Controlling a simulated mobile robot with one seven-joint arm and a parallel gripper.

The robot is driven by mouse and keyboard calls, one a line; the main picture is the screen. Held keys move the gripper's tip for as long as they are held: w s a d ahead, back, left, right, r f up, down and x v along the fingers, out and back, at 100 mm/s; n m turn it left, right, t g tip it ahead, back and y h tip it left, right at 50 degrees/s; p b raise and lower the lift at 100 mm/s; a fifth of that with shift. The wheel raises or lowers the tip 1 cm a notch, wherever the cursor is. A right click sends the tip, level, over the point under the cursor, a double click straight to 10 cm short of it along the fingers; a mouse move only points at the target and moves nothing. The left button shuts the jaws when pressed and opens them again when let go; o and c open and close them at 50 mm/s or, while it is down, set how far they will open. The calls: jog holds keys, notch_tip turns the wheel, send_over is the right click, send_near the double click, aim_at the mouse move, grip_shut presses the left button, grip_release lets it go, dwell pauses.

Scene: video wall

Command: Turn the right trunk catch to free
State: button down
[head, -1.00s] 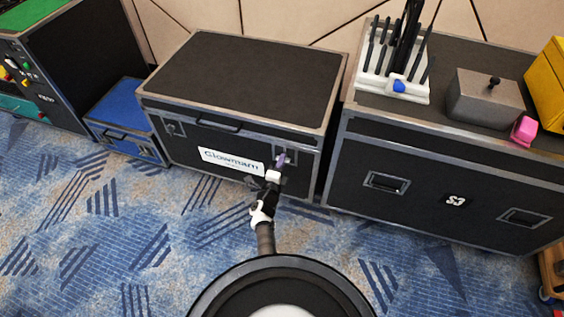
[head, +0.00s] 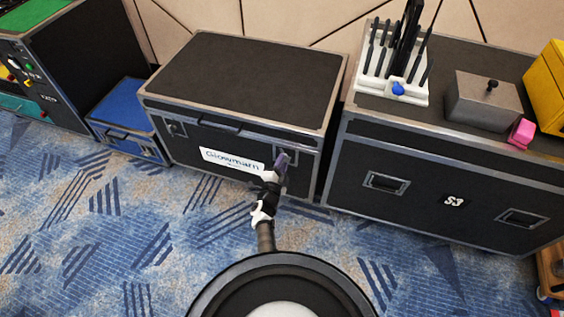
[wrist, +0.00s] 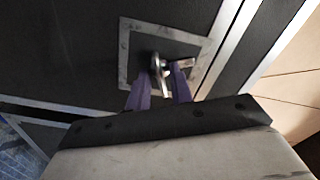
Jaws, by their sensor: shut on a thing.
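The black trunk (head: 240,85) with silver edges and a white "Glowmam" label (head: 231,161) stands shut in the middle of the head view. Its right catch (wrist: 158,68) is a metal piece on a square silver-framed plate (wrist: 125,50) in the wrist view. My gripper (head: 282,160) is at the trunk's front right. In the wrist view my gripper (wrist: 161,80) has its purple fingers on either side of the catch, shut on it. The fingers partly hide the catch. The left catch (head: 176,129) shows on the trunk's front left.
A larger black case (head: 440,165) marked S3 stands close on the right, with a tool rack (head: 394,85) and a grey box (head: 484,100) on top. A small blue case (head: 125,110) stands on the left. The patterned carpet in front is clear.

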jog(key=n+p, duration=0.3)
jog(key=n, duration=0.9)
jog(key=shift+r+n, duration=0.1)
jog(key=shift+n, duration=0.2)
jog(key=shift+w, duration=0.1)
dwell(0.3)
jog(key=c, duration=1.6)
grip_release()
jog(key=p+v, duration=0.3)
jog(key=v, duration=1.1)
jog(key=shift+p, duration=0.3)
